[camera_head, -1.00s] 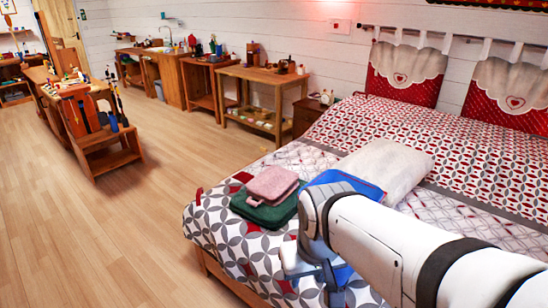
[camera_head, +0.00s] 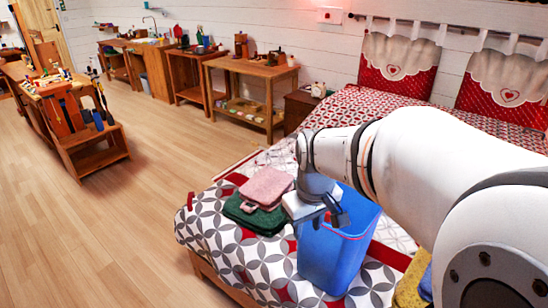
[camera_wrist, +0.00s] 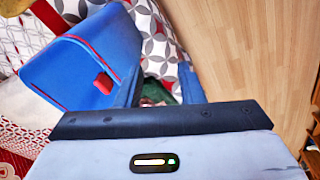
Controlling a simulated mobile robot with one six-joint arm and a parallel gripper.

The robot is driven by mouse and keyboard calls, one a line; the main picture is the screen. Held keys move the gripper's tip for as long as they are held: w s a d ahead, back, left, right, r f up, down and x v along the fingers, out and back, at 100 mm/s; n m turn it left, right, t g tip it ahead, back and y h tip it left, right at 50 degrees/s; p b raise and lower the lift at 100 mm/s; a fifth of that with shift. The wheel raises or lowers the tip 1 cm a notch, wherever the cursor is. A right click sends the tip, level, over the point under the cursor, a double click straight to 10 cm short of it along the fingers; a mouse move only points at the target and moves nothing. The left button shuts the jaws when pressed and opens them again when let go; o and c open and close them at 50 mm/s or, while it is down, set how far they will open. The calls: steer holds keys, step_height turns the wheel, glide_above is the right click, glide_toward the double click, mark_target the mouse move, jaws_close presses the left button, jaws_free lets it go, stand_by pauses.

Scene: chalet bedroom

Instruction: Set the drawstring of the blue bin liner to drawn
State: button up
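The blue bin liner (camera_head: 335,255) is a tall blue bin-shaped thing standing upright on the bed, with a red drawstring (camera_head: 348,236) along its upper part. In the wrist view the blue liner (camera_wrist: 75,65) fills the upper left. There the red drawstring (camera_wrist: 92,48) runs along its edge, and a small red tab (camera_wrist: 104,84) shows on its side. My gripper (camera_head: 330,216) is over the near left side of the liner's top. In the wrist view its two fingers (camera_wrist: 160,92) stand apart with nothing seen held between them; the left finger overlaps the liner near the tab. Contact cannot be told.
Folded pink (camera_head: 267,187) and green (camera_head: 255,216) cloths lie on the bed (camera_head: 215,225) just left of the liner. A yellow cloth (camera_head: 408,290) shows at lower right, partly behind my arm. Open wooden floor (camera_head: 110,230) lies left of the bed.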

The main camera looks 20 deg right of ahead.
steer(key=w+d+n+p, duration=0.1)
steer(key=w+d, duration=0.2)
steer(key=w+d+n+g+p, duration=0.1)
steer(key=w+d+n, duration=0.1)
steer(key=w+d, duration=0.1)
steer(key=w+d+n+p, duration=0.1)
steer(key=w+d, duration=0.3)
steer(key=w, duration=0.1)
steer(key=shift+f+g+p, duration=0.3)
steer(key=shift+f+p, duration=0.05)
steer(key=shift+f, duration=0.25)
step_height(320, 180, down, 7)
steer(key=shift+f+p, duration=0.2)
steer(key=shift+p, duration=0.2)
jaws_close()
